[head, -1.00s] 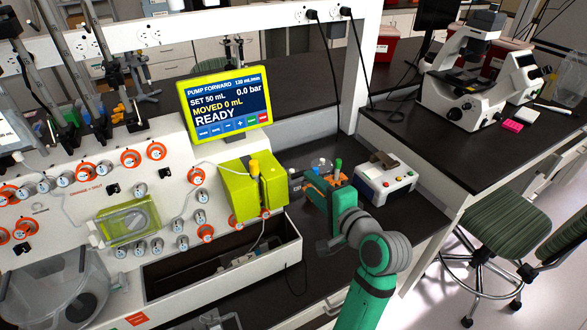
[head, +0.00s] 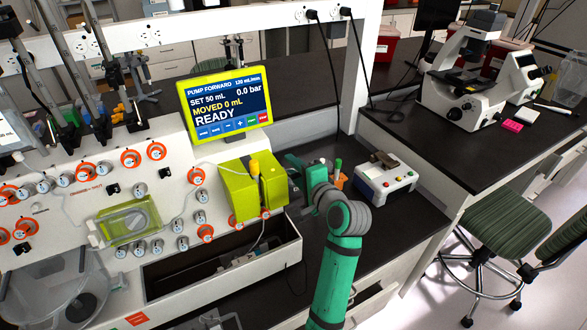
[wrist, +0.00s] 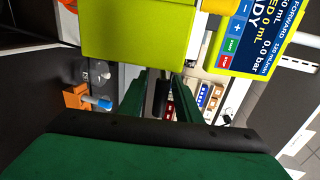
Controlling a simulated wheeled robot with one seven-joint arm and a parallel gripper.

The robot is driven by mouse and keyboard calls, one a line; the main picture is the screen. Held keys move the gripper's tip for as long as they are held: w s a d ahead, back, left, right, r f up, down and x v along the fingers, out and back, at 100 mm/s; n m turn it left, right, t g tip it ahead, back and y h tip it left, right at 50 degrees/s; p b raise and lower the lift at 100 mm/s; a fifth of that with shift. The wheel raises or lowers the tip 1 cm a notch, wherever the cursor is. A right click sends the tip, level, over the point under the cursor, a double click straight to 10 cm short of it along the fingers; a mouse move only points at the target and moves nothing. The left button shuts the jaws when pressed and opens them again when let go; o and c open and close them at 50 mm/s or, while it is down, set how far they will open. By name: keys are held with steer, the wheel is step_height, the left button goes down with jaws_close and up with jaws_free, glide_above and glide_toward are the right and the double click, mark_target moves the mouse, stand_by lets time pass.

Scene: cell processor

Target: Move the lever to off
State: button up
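I cannot make out with certainty which part is the lever or how it is set. The lime-green pump block (head: 240,190), with a yellow knob (head: 254,168) on top, is on the front of the white machine. It fills the top of the wrist view (wrist: 140,35). My gripper (head: 292,170) is just right of the block in the head view, fingers pointing left toward it. In the wrist view my gripper (wrist: 160,92) has its fingers apart. A dark cylindrical part (wrist: 162,98) shows between them; I cannot tell whether they touch it.
An orange holder (head: 341,181) stands behind my gripper, with a blue-capped piece showing in the wrist view (wrist: 98,102). A white button box (head: 388,184) is to its right. The pump screen (head: 228,102) reads READY, above the block. Bare dark bench (head: 405,228) lies at front right.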

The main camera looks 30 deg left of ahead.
jaws_close()
steer(key=shift+f, duration=0.15)
steer(key=shift+a+f+t+y, duration=0.1)
steer(key=shift+t+y, duration=0.75)
steer(key=shift+y, duration=0.6)
steer(key=shift+d+f+t+y, duration=0.15)
steer(key=shift+t+y, duration=0.65)
steer(key=shift+y, duration=0.6)
steer(key=shift+a+f+t+y, duration=0.15)
steer(key=shift+t+y, duration=0.7)
steer(key=shift+y, duration=0.9)
